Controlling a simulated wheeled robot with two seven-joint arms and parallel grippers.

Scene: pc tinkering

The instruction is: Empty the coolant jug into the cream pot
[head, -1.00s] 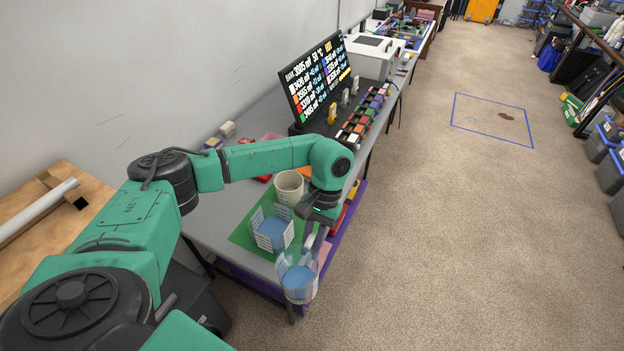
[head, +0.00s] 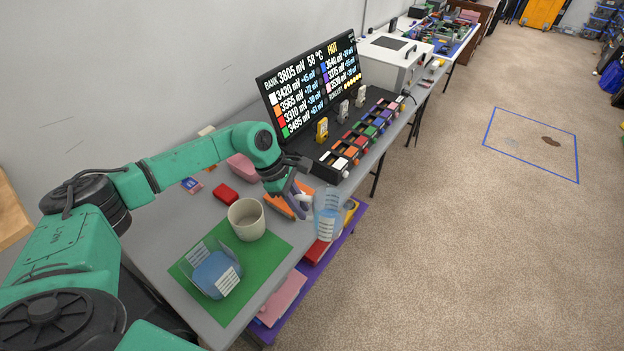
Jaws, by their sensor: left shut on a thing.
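The cream pot (head: 246,222) stands upright at the back of a green mat (head: 262,268) on the grey table. My left gripper (head: 303,208) is shut on a clear jug (head: 328,214) with blue liquid in it. It holds the jug roughly upright, to the right of the pot and apart from it, by the table's right edge. A second clear, boxy container (head: 214,272) with blue liquid stands on the mat in front of the pot. Part of the held jug's grip is hidden by the fingers. My right gripper is out of view.
A black monitor (head: 312,85) and rows of coloured blocks (head: 366,138) stand farther back. A red block (head: 225,193) and a pink item (head: 243,168) lie behind the pot. A purple lower shelf (head: 338,243) juts out on the right, with open floor beyond.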

